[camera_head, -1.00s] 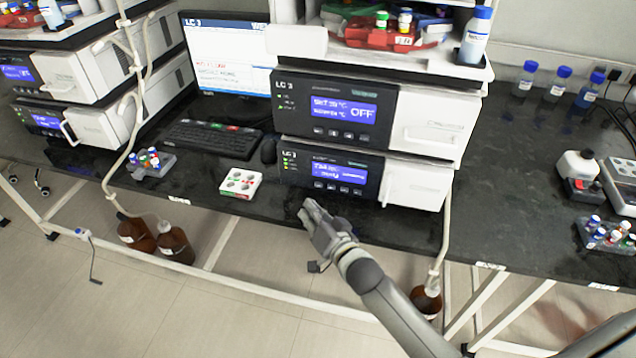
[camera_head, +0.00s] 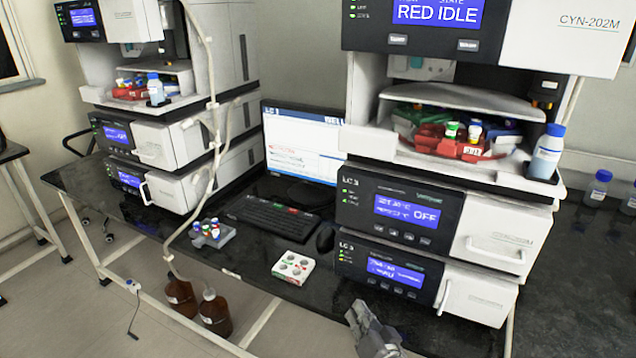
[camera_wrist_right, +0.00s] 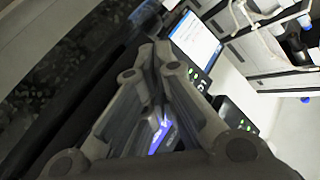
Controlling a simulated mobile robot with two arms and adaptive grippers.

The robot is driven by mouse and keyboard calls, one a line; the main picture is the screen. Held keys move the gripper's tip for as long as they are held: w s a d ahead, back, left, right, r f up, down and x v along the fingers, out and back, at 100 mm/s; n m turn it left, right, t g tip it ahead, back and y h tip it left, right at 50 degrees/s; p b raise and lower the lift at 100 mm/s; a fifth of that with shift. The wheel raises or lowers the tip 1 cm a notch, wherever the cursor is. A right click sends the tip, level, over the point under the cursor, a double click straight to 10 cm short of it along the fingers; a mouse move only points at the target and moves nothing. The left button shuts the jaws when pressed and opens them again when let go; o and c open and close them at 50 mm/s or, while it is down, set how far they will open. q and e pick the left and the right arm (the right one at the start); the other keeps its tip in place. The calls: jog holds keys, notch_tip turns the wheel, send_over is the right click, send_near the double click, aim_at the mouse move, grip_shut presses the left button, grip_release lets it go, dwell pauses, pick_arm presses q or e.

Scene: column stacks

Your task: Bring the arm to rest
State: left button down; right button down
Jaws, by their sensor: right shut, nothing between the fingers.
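My right gripper (camera_head: 362,318) is at the bottom of the head view, in front of the right column stack at the bench's front edge. Its fingers are together and hold nothing. In the right wrist view the closed fingers (camera_wrist_right: 160,75) fill the middle, with part of a blue display showing between the finger links. Most of my right arm is below the head view's frame. My left gripper is not in view.
The right column stack (camera_head: 445,225) stands behind the gripper. A white block with round wells (camera_head: 293,268), a vial rack (camera_head: 213,233), a keyboard (camera_head: 268,217) and a monitor (camera_head: 300,145) are to its left. Brown bottles (camera_head: 215,312) stand below the bench.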

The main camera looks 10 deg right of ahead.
jog(key=s+d+f+n+g+h, duration=0.15)
jog(key=s+n+g, duration=0.35)
jog(key=s, duration=1)
jog(key=s+d+f+n+g+h, duration=0.1)
jog(key=s+d+f+n+g, duration=0.15)
jog(key=s+g, duration=0.9)
jog(key=s+f+t, duration=0.1)
jog(key=s+f, duration=0.2)
jog(key=f, duration=1)
jog(key=s+f+t, duration=0.2)
jog(key=f, duration=1.1)
jog(key=s+d+f+g, duration=0.1)
jog(key=s+d+f, duration=0.2)
jog(key=s+f, duration=1.3)
jog(key=shift+s+d+f, duration=0.15)
jog(key=shift+s+f, duration=0.05)
jog(key=shift+s, duration=0.45)
jog(key=shift+g+h, duration=0.25)
